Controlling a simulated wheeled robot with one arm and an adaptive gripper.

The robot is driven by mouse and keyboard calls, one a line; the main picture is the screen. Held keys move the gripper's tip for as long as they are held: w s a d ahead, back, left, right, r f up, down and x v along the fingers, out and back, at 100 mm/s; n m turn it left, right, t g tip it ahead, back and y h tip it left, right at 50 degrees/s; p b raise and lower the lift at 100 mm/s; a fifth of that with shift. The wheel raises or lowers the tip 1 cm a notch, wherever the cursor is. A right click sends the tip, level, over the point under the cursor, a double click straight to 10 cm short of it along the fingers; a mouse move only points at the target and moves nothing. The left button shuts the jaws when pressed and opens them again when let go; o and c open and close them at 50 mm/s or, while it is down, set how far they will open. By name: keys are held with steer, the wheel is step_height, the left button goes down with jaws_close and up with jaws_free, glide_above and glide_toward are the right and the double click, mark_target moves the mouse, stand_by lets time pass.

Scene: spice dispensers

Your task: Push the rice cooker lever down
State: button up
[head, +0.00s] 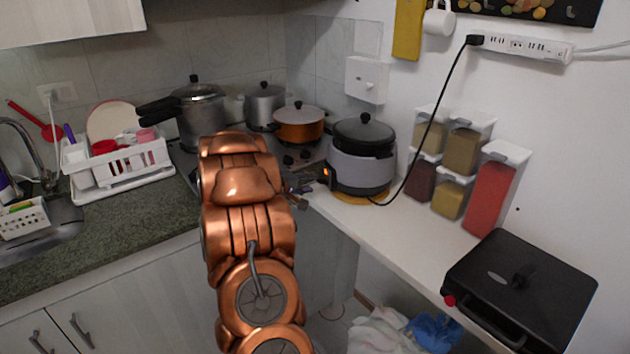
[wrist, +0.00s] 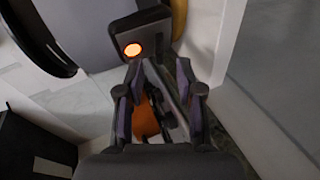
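The rice cooker (head: 362,170) is grey with a dark lid and stands on the counter by the wall. Its small front panel has a lit orange light (head: 326,174). In the wrist view the dark panel (wrist: 143,30) and its glowing light (wrist: 133,49) are just beyond the fingertips. The lever itself cannot be made out. My gripper (head: 298,187) is just left of the panel, at about its height. In the wrist view my gripper (wrist: 160,68) has its fingers partly apart, with a grey strip and an orange patch showing between them. Whether the fingertips touch the panel cannot be told.
A copper pot (head: 299,125) and a pressure cooker (head: 201,115) stand on the stove behind. Spice dispensers (head: 492,190) and a black grill (head: 520,292) are on the right counter. A black cord (head: 432,125) runs from the rice cooker to a power strip (head: 522,47).

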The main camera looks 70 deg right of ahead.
mark_target(318, 182)
steer(key=shift+p+x, duration=0.35)
steer(key=shift+x, duration=1.3)
jaws_close()
